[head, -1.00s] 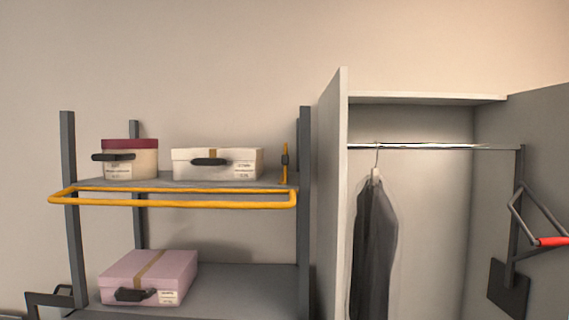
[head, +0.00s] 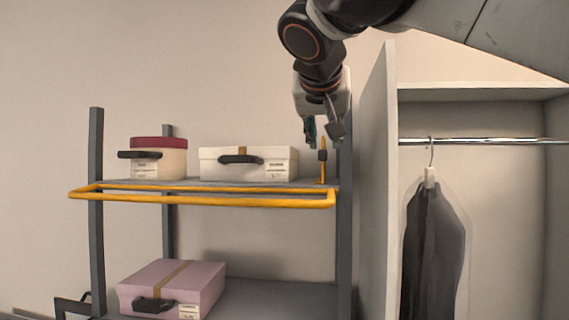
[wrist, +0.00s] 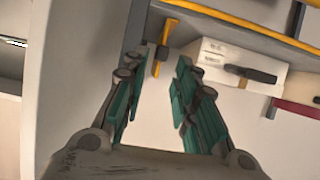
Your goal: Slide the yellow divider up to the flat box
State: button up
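The yellow divider (head: 323,168) is a thin upright bar with a dark clip, at the right end of the upper shelf. The flat box (head: 270,164), white with a dark handle, sits left of it with a gap between. My gripper (head: 321,132) is above the divider in the head view, pointing down. In the wrist view, the open fingers (wrist: 155,85) show nothing between them. The divider (wrist: 164,47) lies just ahead of the fingertips, and the white box (wrist: 220,62) is to its right.
A yellow rail (head: 205,200) runs along the upper shelf's front. A round box with a dark red lid (head: 159,143) stands left of the flat box. A pink box (head: 172,283) is on the lower shelf. A grey post and wardrobe panel (head: 377,200) stand close on the right.

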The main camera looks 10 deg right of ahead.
aim_at(322, 150)
jog(key=x, duration=0.4)
jog(key=r+p+x, duration=0.1)
jog(key=x, duration=0.3)
jog(key=w+r+x, duration=0.1)
jog(key=x, duration=0.4)
jog(key=shift+a+r+p, duration=0.15)
jog(key=shift+p, duration=0.2)
grip_shut()
